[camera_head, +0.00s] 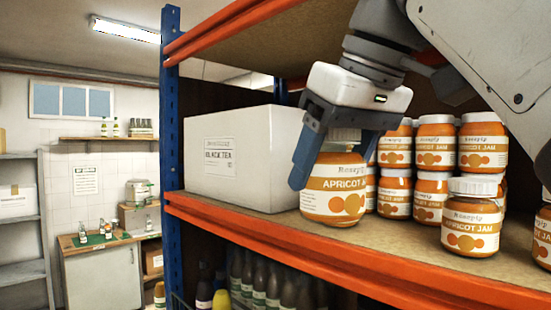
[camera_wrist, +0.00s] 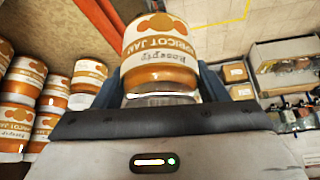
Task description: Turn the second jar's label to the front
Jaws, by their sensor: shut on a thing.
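My gripper (camera_head: 335,160) reaches down over the front of the shelf and is shut on a jar of apricot jam (camera_head: 332,205), with a finger on either side of its lid. The held jar is upright, with a white and orange label; its lettering sits a little right of the jar's middle and is cut off at the right. I cannot tell whether its base touches the shelf. The held jar shows upside down in the wrist view (camera_wrist: 157,50), between the fingers. Another front jar (camera_head: 471,222) stands to the right with its label outward. A further jar (camera_head: 543,235) is cut by the right edge.
Several stacked jam jars (camera_head: 432,195) stand behind, close to the right of the held jar. A large white carton (camera_head: 245,160) stands just left of it. The orange shelf edge (camera_head: 330,258) runs below, and an upper shelf (camera_head: 250,20) is overhead. Bare shelf lies between the front jars.

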